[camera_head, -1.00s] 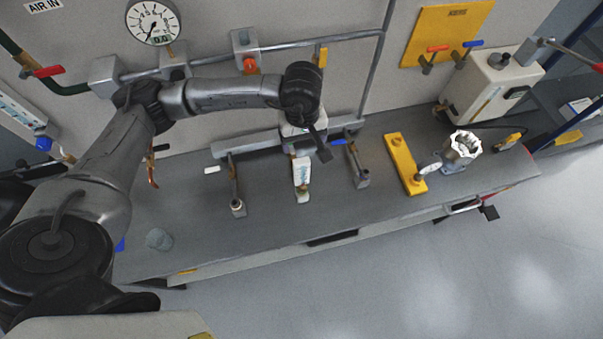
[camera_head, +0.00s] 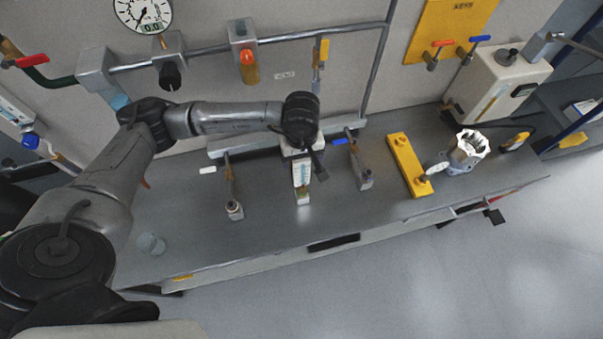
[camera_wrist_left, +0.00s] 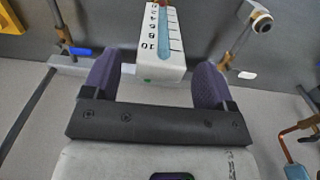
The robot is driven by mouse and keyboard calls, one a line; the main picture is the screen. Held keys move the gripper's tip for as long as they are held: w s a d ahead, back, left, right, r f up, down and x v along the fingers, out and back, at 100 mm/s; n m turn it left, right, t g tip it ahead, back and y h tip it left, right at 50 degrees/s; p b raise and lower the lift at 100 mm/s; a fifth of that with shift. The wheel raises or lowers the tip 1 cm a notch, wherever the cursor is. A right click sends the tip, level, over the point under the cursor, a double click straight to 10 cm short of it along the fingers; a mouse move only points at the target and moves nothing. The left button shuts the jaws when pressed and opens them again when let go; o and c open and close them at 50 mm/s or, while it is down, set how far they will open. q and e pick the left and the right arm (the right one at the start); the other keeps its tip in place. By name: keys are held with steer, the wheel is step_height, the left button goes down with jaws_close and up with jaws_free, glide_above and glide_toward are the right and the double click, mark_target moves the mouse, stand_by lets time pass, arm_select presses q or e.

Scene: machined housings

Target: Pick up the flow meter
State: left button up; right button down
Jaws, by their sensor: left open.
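The flow meter (camera_head: 302,174) is a white upright block with a blue scale tube, standing at the middle of the grey bench. In the left wrist view the flow meter (camera_wrist_left: 162,45) shows its numbered scale and sits between the two fingertips in the picture. My left gripper (camera_head: 307,158) is at its upper part and hides some of it. The left gripper also shows in the wrist view (camera_wrist_left: 156,72), with its purple fingers apart and a gap on each side of the block. I cannot tell how deep the block is between them. My right gripper is not in view.
Valves with a white handle (camera_head: 208,170) and a blue handle (camera_head: 340,142) flank the flow meter closely. A yellow bar (camera_head: 408,165) and a metal housing (camera_head: 465,153) stand to the right. A small translucent object (camera_head: 151,243) lies on the left of the bench. The front middle is clear.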

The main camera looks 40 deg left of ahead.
mark_target(301, 165)
arm_select(q)
step_height(301, 165, down, 4)
steer(key=shift+r+b, duration=0.2)
steer(key=shift+b, duration=0.45)
steer(key=shift+c, duration=0.2)
